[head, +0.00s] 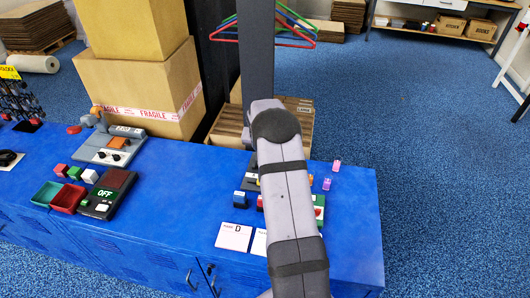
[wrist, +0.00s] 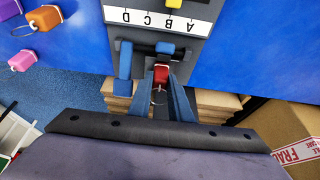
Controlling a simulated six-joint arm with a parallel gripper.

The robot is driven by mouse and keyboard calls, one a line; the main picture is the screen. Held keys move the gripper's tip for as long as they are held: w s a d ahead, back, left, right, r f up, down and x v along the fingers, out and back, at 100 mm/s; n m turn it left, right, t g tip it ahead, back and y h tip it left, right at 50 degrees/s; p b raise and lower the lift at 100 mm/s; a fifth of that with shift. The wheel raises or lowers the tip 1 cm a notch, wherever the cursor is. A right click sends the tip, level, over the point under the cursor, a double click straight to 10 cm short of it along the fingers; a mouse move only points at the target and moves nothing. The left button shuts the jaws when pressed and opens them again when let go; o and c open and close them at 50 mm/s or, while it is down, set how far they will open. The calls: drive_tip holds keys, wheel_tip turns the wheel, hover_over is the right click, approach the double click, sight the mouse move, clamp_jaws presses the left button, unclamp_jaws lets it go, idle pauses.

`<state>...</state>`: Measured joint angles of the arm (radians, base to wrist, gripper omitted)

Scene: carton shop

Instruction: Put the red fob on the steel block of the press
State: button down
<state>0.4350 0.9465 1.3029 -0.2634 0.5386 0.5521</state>
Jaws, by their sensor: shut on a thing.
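In the wrist view the red fob (wrist: 161,74) is between the fingertips of my gripper (wrist: 162,82), with its metal ring (wrist: 158,98) hanging toward the camera. My gripper is shut on the fob. A dark grey press (wrist: 143,49) with a blue lever (wrist: 124,66) and a blue part (wrist: 165,48) is right at the fob, at the edge of the blue bench. I cannot make out the steel block or whether the fob touches it. In the head view my arm hides the gripper, the fob and most of the press.
A lettered strip (wrist: 160,20) with a yellow fob (wrist: 174,3) adjoins the press. Orange (wrist: 45,18) and pink (wrist: 27,60) fobs lie on the bench to one side. Cartons (head: 143,85) stand behind the bench. White cards (head: 233,237) lie near its front.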

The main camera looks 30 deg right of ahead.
drive_tip(key=shift+f, duration=0.2)
drive_tip(key=shift+f, duration=0.15)
drive_tip(key=c, duration=1.6)
unclamp_jaws()
drive_tip(key=shift+c, duration=0.2)
drive_tip(key=shift+r, duration=0.3)
drive_tip(key=b+v, duration=0.2)
drive_tip(key=v, duration=0.9)
drive_tip(key=shift+a+r, duration=0.15)
drive_tip(key=shift+r, duration=0.2)
drive_tip(key=shift+s, duration=0.1)
